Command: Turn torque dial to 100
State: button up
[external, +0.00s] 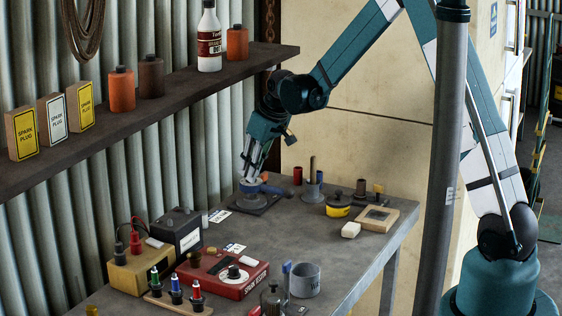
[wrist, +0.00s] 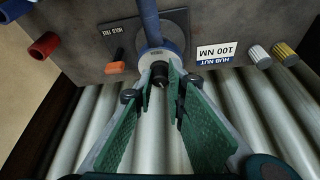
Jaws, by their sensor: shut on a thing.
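My gripper (external: 250,178) points down at the far end of the workbench, over a blue-and-grey tool on a dark plate (external: 268,205). In the wrist view, my gripper (wrist: 161,85) has its two green-padded fingers closed in on a small black knob (wrist: 159,70), apparently the torque dial. The knob sits at the near end of the tool's round blue-and-grey body (wrist: 154,57). A blue shaft (wrist: 150,20) runs away from that body. The fingers partly hide the knob, and no dial reading is legible. A card reading HUB NUT 100 NM (wrist: 216,53) lies beside the plate.
Grey and yellow knurled pieces (wrist: 258,56) stand right. The corrugated wall (external: 190,150) is close behind. A shelf (external: 150,110) overhangs the bench's left side.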

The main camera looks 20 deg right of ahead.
jog(key=m+b, duration=0.1)
jog(key=m, duration=0.1)
jog(key=m+h+b, duration=0.1)
jog(key=m, duration=0.1)
jog(key=shift+a+f+h, duration=0.1)
jog(key=shift+a+h, duration=0.05)
jog(key=shift+h, duration=0.15)
jog(key=shift+m+t+h+b, duration=0.3)
jog(key=shift+m+h+b, duration=0.25)
jog(key=shift+m, duration=0.65)
jog(key=o, duration=0.9)
jog(key=shift+n+y, duration=0.25)
jog(key=shift+n, duration=0.05)
